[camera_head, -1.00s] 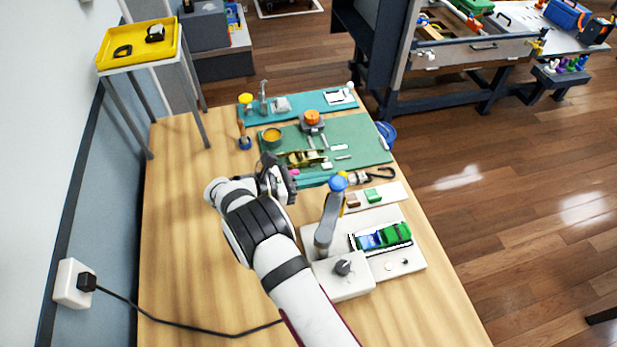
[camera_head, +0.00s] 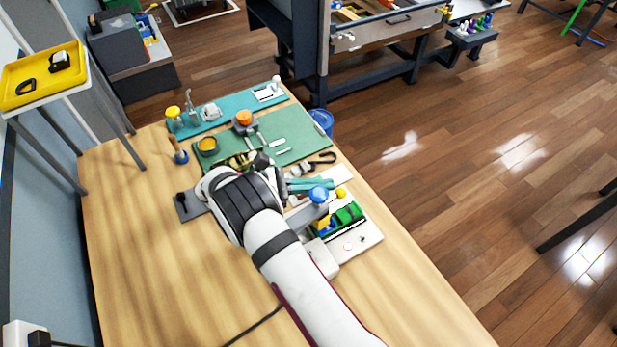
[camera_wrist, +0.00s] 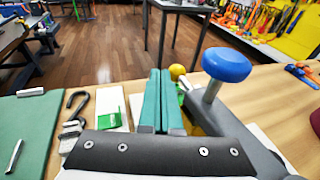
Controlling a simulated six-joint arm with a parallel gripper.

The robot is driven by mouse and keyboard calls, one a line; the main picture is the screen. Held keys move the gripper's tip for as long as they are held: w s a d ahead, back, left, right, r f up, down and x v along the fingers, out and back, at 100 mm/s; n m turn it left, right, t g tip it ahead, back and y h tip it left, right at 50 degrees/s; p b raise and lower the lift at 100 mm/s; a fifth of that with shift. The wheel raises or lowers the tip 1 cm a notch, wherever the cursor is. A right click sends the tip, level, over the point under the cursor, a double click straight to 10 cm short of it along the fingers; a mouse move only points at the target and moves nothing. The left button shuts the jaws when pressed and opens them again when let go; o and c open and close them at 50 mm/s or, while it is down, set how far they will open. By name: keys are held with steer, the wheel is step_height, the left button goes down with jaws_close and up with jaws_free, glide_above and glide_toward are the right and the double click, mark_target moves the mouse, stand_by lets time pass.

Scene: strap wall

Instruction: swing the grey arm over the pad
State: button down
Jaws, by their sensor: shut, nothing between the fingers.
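The grey arm (camera_head: 310,218) carries a blue knob (camera_head: 319,194) and a yellow ball (camera_head: 341,193) shows just beyond it. In the wrist view, the grey arm (camera_wrist: 228,118) and blue knob (camera_wrist: 227,66) stand to the right of my fingers. The pale base plate (camera_head: 372,236) bears a row of green, blue and yellow blocks (camera_head: 347,214), just right of the grey arm; which part is the pad is unclear. My gripper (camera_head: 310,185) is shut and empty, its teal fingers (camera_wrist: 155,98) close to the knob. Contact with the grey arm cannot be told.
A green mat (camera_head: 270,143) with tools and a clip (camera_head: 322,159) lies beyond my gripper. A pale card (camera_wrist: 112,110) is left of my fingers. A yellow tray (camera_head: 42,72) stands at the far left.

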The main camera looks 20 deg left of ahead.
steer(key=shift+s+d+m+g+h, duration=0.25)
steer(key=shift+d+m+g, duration=0.1)
steer(key=shift+d+g, duration=0.15)
steer(key=shift+s+d+m+g+h, duration=0.15)
steer(key=shift+s+d+m+g, duration=0.1)
steer(key=shift+d+m+g, duration=0.2)
steer(key=shift+d, duration=0.15)
steer(key=v, duration=0.8)
steer(key=s+d+r+m+g+y, duration=0.35)
steer(key=d+r+m, duration=0.3)
steer(key=d, duration=0.35)
steer(key=s+d+r+m+g+y, duration=0.25)
steer(key=d+r+m+g, duration=0.2)
steer(key=d+r, duration=0.35)
steer(key=s+d+f+m+t+y, duration=0.1)
steer(key=s+m+y, duration=0.4)
steer(key=s+m, duration=0.3)
steer(key=s+d+f+m+t+y, duration=0.1)
steer(key=s+m+y, duration=0.4)
steer(key=s+m, duration=0.3)
steer(key=shift+s+d+f+t+y, duration=0.35)
steer(key=shift+s+y, duration=0.05)
steer(key=shift+s, duration=0.2)
